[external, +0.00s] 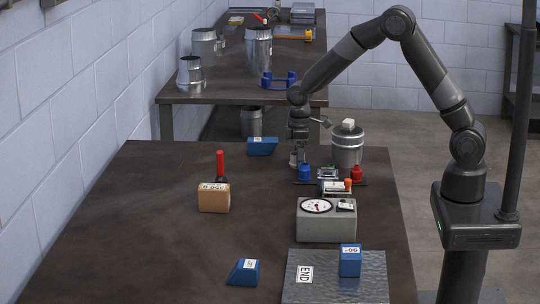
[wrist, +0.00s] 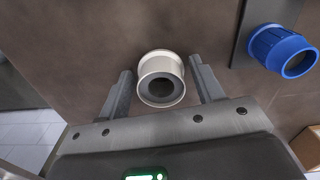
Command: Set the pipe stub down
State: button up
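The pipe stub (wrist: 149,66) is a short, pale, round piece with a dark bore, seen from above in the wrist view. It appears to stand on the dark table top. My gripper (wrist: 160,68) is open, with one finger on each side of the stub and a visible gap between each finger and its wall. In the external view my gripper (external: 297,162) points down, low over the table's far part, left of the metal canister. The stub cannot be made out clearly there.
A dark strip with a blue cap (external: 305,172) and a red cap (external: 357,173) lies close to my gripper's right. The metal canister (external: 347,150), gauge box (external: 326,228) and brown block (external: 213,198) stand nearby. The table's left (external: 130,210) is clear.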

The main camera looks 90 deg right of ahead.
jog(key=s+a+r+t, duration=0.1)
jog(key=s+a+r, duration=0.15)
jog(key=r, duration=0.65)
jog(key=s+a+r, duration=0.2)
jog(key=s+r, duration=0.1)
jog(key=r, duration=0.6)
jog(key=s+a+r+t, duration=0.1)
jog(key=s+a+r, duration=0.1)
jog(key=s, duration=0.5)
jog(key=s+a+r+m+t, duration=0.1)
jog(key=s+a+r+t, duration=0.1)
jog(key=s+a, duration=0.3)
jog(key=s+a+r+t, duration=0.1)
jog(key=s+a+r, duration=0.1)
jog(key=s, duration=0.9)
jog(key=shift+a+r+m, duration=0.25)
jog(key=shift+a+m, duration=0.05)
jog(key=shift+a, duration=0.35)
jog(key=shift+o, duration=0.6)
jog(key=shift+s+a+f+t, duration=0.1)
jog(key=shift+s+t, duration=0.2)
